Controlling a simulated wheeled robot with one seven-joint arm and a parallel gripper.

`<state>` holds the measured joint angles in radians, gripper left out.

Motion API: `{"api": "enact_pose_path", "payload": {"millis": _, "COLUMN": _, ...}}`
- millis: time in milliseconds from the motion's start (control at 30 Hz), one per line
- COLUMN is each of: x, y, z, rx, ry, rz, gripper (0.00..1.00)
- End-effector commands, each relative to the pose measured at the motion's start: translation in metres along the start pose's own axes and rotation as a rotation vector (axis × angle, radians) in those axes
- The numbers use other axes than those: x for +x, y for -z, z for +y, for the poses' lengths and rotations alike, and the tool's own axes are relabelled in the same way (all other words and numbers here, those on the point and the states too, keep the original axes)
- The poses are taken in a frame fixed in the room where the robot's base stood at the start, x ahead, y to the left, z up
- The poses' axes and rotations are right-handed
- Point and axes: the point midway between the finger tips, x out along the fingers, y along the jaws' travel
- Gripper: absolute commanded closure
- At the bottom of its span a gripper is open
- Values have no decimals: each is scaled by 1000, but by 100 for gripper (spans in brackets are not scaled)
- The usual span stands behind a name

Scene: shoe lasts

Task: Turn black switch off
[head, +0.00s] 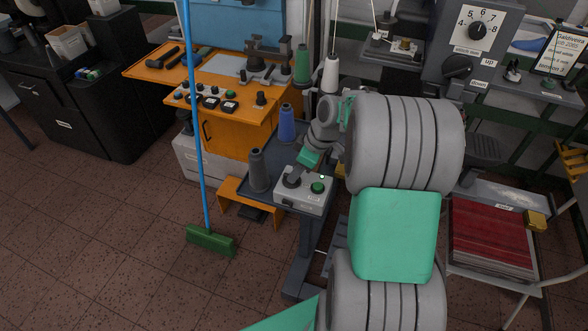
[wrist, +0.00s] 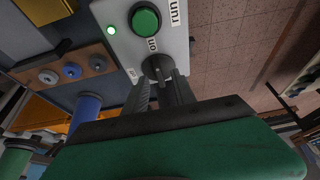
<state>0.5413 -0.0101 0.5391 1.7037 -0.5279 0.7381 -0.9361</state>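The black switch (wrist: 157,67) is a round knob on a light grey control box (wrist: 187,35), next to an "on" label. A second label beside it is too small to read surely. A small green lamp (wrist: 112,30) on the box is lit. In the head view the box (head: 308,205) stands at the table's front corner, with the switch (head: 292,182) left of the green button. My gripper (wrist: 160,85) is at the switch, its two dark fingers close together with a narrow gap. The fingertips overlap the knob's near edge; whether they grip it is unclear.
The green button (wrist: 145,20) sits beside the switch, near a "run" label. A blue-handled broom (head: 210,239) stands to the left. Open tiled floor lies at lower left.

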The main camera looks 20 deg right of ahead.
Motion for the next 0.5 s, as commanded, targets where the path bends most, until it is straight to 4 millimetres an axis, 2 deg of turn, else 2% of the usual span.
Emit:
{"api": "enact_pose_path", "payload": {"millis": 167, "x": 18, "y": 0, "z": 0, "rx": 1, "ry": -1, "rz": -1, "gripper": 68}}
{"api": "enact_pose_path", "payload": {"millis": 400, "x": 19, "y": -2, "z": 2, "rx": 4, "ry": -4, "rz": -1, "gripper": 68}}
{"api": "enact_pose_path", "payload": {"millis": 500, "x": 19, "y": -2, "z": 2, "rx": 5, "ry": -4, "rz": -1, "gripper": 76}}
